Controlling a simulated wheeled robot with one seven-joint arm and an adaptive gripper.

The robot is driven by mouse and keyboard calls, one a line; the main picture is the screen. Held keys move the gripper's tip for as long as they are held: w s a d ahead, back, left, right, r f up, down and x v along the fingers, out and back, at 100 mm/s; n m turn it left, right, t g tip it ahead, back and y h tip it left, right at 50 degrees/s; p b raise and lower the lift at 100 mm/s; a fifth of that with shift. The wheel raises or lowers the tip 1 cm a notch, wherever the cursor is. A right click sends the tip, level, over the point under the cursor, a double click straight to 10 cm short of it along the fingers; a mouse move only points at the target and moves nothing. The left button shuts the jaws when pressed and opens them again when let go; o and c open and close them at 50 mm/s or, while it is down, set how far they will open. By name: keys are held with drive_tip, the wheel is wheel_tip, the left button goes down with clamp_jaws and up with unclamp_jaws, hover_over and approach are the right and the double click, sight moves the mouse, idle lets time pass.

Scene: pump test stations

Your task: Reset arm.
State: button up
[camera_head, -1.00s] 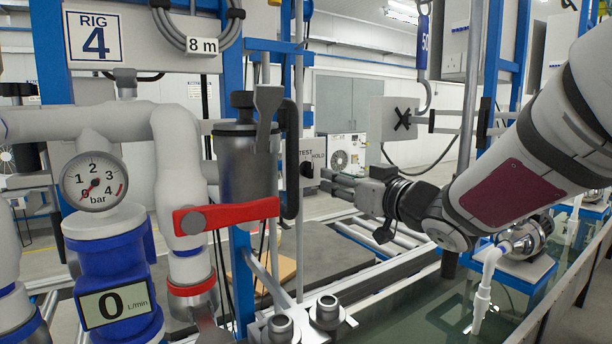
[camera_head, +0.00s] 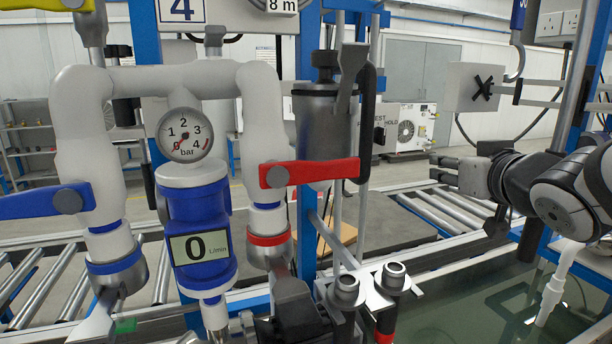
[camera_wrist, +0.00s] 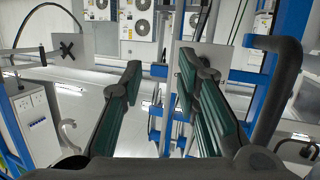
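My gripper (camera_head: 442,171) is at the right in the head view, its fingers pointing left, in front of the roller conveyor and above the water tank. In the wrist view my gripper (camera_wrist: 155,95) shows two green-padded fingers spread apart with nothing between them. The fingers are clear of the rig. My arm reaches in from the right edge.
The pipe rig with a red lever (camera_head: 310,172), a blue lever (camera_head: 45,201), a gauge (camera_head: 184,134) and a flow meter (camera_head: 195,246) reading 0 stands left of my gripper. A grey filter housing (camera_head: 322,132) is nearest it. The water tank (camera_head: 480,300) lies below.

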drive_tip(key=s+a+f+g, duration=0.2)
drive_tip(key=s+f+g, duration=0.1)
drive_tip(key=s, duration=0.6)
drive_tip(key=s+a+f+g, duration=0.2)
drive_tip(key=s+f+g, duration=0.2)
drive_tip(key=s, duration=0.5)
drive_tip(key=s+a+f+g, duration=0.3)
drive_tip(key=s+f, duration=0.3)
drive_tip(key=s, duration=0.3)
drive_tip(key=shift+m+g+p, duration=0.3)
drive_tip(key=shift+g, duration=0.4)
